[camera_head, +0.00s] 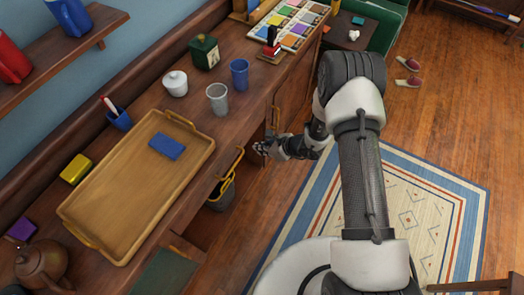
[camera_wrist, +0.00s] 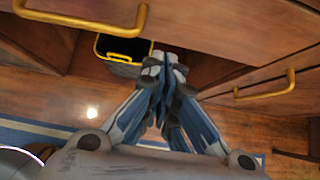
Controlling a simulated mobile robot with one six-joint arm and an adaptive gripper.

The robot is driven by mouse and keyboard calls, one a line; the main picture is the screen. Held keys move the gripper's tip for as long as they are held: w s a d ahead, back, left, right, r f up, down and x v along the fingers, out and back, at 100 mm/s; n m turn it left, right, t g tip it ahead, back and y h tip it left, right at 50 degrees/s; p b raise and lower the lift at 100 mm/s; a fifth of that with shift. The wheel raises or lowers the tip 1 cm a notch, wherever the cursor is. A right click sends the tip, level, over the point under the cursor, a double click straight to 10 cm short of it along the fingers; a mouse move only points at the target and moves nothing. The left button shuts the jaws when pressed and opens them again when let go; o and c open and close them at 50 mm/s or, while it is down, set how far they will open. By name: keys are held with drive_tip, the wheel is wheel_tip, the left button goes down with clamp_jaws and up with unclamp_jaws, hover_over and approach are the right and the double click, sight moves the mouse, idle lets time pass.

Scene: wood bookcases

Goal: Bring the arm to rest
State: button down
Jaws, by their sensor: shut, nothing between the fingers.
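My arm (camera_head: 358,165) rises from the white base at the bottom of the head view and bends over at the top. My gripper (camera_head: 262,147) points left, in front of the wooden counter and below its top. In the wrist view my gripper (camera_wrist: 163,68) has its fingertips together, with nothing between them. It is apart from the brass drawer handles (camera_wrist: 264,88) on either side. A dark bin with a yellow rim (camera_wrist: 121,48) shows just beyond the fingertips, in a recess under the counter.
The counter holds a wooden tray (camera_head: 85,213) with a blue block (camera_head: 166,146), a grey cup (camera_head: 217,98), a blue cup (camera_head: 239,74), a white jar (camera_head: 175,83) and a green canister (camera_head: 204,52). A patterned rug (camera_head: 425,200) lies on open floor at the right. Slippers (camera_head: 408,80) lie beyond it.

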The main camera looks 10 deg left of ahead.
drive_tip(key=p+v, duration=0.2)
drive_tip(key=v, duration=0.6)
drive_tip(key=shift+w, duration=0.25)
drive_tip(key=shift+a+r, duration=0.1)
drive_tip(key=shift+r, duration=0.05)
drive_tip(key=s+r+n+g, duration=0.15)
drive_tip(key=r+n, duration=0.25)
drive_tip(key=r, duration=0.5)
drive_tip(key=s+r+n, duration=0.3)
drive_tip(key=r+n, duration=0.1)
drive_tip(key=r, duration=0.5)
drive_tip(key=s+r+n+g, duration=0.15)
drive_tip(key=r+n, duration=0.25)
drive_tip(key=r, duration=0.5)
drive_tip(key=s+d+r+n+t+h, duration=0.2)
drive_tip(key=s+d+r+n+h, duration=0.2)
drive_tip(key=s+d, duration=0.4)
drive_tip(key=s+d+r+n+t+h, duration=0.2)
drive_tip(key=s+d+r+n+h, duration=0.2)
drive_tip(key=s+d+r+n, duration=0.2)
drive_tip(key=s+d+r, duration=0.2)
drive_tip(key=s+r, duration=0.1)
drive_tip(key=s, duration=0.1)
drive_tip(key=shift+s+d, duration=0.2)
